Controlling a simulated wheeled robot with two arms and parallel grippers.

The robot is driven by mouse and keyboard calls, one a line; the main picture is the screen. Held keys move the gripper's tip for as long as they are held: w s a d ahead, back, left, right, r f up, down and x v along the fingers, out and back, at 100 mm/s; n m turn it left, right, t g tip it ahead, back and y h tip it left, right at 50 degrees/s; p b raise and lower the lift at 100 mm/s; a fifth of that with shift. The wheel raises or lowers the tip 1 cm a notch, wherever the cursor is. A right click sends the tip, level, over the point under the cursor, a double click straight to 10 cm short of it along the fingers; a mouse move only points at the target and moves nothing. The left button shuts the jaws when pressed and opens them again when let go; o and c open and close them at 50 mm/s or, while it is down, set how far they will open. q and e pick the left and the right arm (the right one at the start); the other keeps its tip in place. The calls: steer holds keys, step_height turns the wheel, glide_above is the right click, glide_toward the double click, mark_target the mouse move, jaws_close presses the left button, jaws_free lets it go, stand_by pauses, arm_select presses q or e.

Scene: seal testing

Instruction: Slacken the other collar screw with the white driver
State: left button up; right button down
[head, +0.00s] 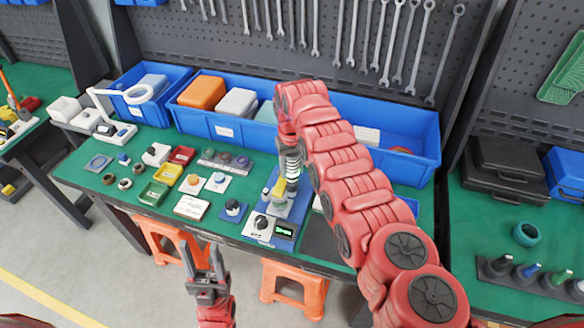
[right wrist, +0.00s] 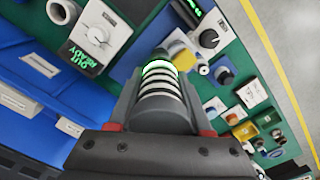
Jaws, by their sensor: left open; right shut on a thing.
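My right gripper (right wrist: 160,95) is shut on a banded white-and-dark cylinder (right wrist: 160,85), which I take for the white driver; a green glow shows at its far end. In the head view the same banded piece (head: 292,162) hangs over the tester, just above a yellow fitting (head: 280,188) on a pale block. I cannot tell whether it touches the fitting. The collar screws are too small or hidden to make out. The tester has a black dial (head: 262,222) and a green-lit display (head: 285,230). My left gripper (head: 202,252) is open and empty, in front of the bench.
Left of the tester, small parts, a yellow tray (head: 168,174), a green tray (head: 153,193) and a white card (head: 191,207) crowd the green bench. Blue bins (head: 225,125) line the back, below hanging wrenches. A magnifier lamp (head: 115,130) stands at the left. Orange stools (head: 292,283) are underneath.

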steer(key=shift+w+r+p, duration=0.15)
steer(key=shift+r+p, duration=0.15)
steer(key=shift+r, duration=3.25)
